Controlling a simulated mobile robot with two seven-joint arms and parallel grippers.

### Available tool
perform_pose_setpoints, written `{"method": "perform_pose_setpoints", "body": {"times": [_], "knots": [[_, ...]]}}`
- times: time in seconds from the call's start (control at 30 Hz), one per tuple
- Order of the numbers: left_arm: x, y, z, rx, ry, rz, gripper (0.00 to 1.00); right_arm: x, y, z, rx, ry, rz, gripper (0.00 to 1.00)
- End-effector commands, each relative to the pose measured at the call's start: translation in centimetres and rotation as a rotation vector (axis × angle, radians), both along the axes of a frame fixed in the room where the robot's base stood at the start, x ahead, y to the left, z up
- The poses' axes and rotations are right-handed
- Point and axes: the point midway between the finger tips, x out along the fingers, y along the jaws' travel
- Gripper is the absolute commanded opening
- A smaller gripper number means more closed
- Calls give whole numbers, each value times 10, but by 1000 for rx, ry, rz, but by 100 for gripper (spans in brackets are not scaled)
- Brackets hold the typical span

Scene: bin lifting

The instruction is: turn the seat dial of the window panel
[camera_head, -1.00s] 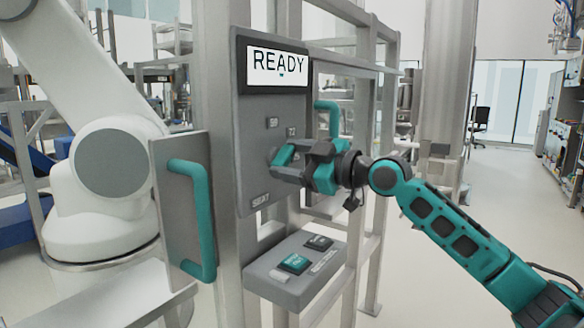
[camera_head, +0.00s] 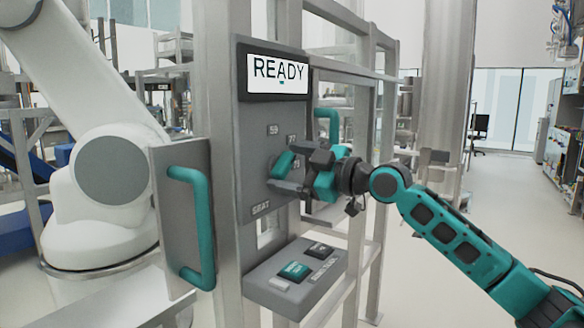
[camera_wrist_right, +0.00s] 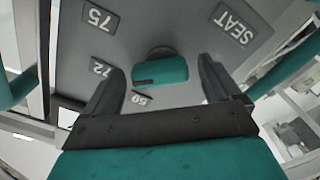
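The window panel (camera_head: 256,140) is grey and upright, with a READY screen (camera_head: 277,73) at its top and SEAT lettering low down. The seat dial (camera_head: 282,165) is a teal knob on its face. In the right wrist view the dial (camera_wrist_right: 160,70) has a dark slot and sits by the 59 mark, with 72 and 75 further round. My right gripper (camera_head: 298,172) is at the panel face. Its two dark fingers (camera_wrist_right: 160,88) stand apart on either side of the dial, with gaps visible. The fingers partly hide the dial in the head view. My left gripper is not in view.
A teal handle (camera_head: 195,225) on a grey plate stands left of the panel. Another teal handle (camera_head: 328,122) is behind my right gripper. A button box (camera_head: 295,278) juts out below. A white robot arm (camera_head: 105,180) stands at left. The floor at right is open.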

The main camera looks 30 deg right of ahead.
Motion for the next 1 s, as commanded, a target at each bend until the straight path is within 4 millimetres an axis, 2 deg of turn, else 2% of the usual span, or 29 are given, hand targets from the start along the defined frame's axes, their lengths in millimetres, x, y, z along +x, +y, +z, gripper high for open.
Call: {"method": "perform_pose_setpoints", "body": {"times": [0.37, 1.0], "knots": [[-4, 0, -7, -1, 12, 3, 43, -6, -4, -2, -1, 1, -3, 92], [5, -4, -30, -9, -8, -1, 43, -70, -29, -4, 0, 3, 0, 92]]}}
